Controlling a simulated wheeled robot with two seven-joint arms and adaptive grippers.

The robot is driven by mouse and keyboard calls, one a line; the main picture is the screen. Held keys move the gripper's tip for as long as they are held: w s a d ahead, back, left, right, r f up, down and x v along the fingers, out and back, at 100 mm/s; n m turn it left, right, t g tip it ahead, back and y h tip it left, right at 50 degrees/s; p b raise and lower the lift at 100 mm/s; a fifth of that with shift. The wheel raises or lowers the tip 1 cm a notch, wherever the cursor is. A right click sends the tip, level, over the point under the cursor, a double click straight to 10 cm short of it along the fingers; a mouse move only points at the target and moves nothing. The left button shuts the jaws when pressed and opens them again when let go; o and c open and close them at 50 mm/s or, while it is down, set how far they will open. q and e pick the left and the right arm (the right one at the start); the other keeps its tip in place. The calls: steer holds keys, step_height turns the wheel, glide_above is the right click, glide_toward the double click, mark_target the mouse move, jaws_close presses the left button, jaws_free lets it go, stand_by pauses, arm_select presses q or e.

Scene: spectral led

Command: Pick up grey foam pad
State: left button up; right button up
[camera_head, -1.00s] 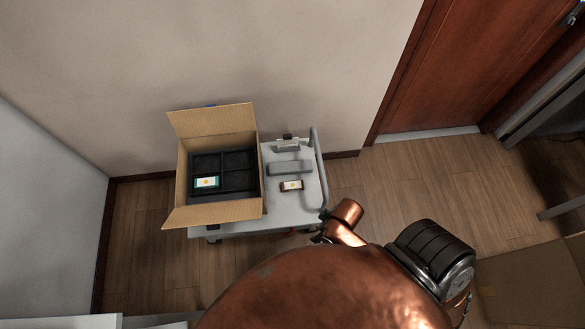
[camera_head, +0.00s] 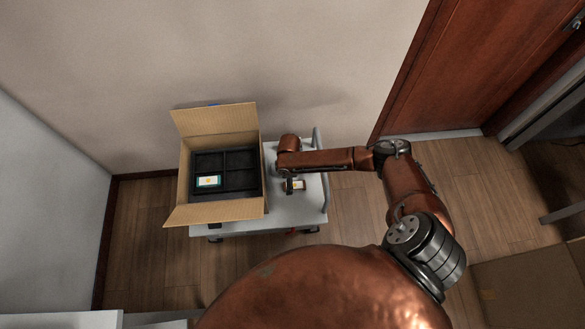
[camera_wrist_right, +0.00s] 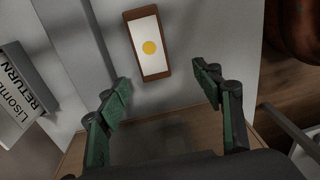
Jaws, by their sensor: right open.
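A long grey block, which looks like the grey foam pad (camera_wrist_right: 76,42), lies on the cart in the right wrist view, left of a brown-framed white card with a yellow dot (camera_wrist_right: 149,45). In the head view my right arm covers the pad. My right gripper (camera_wrist_right: 162,84) is open and empty above the cart, its green-padded fingers spread just short of the brown card's near end. The pad lies beside the left finger, not between the fingers. The left gripper is not in view.
An open cardboard box (camera_head: 188,216) with a dark divided tray (camera_head: 238,181) stands on the left of the grey cart (camera_head: 275,228). A labelled grey holder reading RETURN (camera_wrist_right: 22,97) is left of the pad. The cart has a raised rail (camera_head: 322,170) on its right.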

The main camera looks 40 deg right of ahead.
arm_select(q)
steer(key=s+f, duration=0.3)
arm_select(e)
steer(key=shift+m+h, duration=0.3)
steer(key=shift+h, duration=0.1)
steer(key=w+d+r, duration=0.1)
steer(key=w+d, duration=0.1)
steer(key=w+d+r, duration=0.1)
steer(key=w+d, duration=0.1)
steer(key=d, duration=0.1)
steer(key=w+d+r, duration=0.1)
steer(key=d, duration=0.1)
steer(key=shift+w+d+r, duration=0.1)
steer(key=shift+w+d, duration=0.05)
steer(key=shift+w, duration=0.25)
steer(key=shift+w+d+f, duration=0.1)
steer(key=shift+d+f, duration=0.05)
steer(key=shift+f, duration=0.15)
steer(key=shift+f+b, duration=0.55)
steer(key=shift+f, duration=0.2)
step_height(320, 180, down, 5)
steer(key=b, duration=0.2)
steer(key=shift+b, duration=0.35)
steer(key=shift+f, duration=0.2)
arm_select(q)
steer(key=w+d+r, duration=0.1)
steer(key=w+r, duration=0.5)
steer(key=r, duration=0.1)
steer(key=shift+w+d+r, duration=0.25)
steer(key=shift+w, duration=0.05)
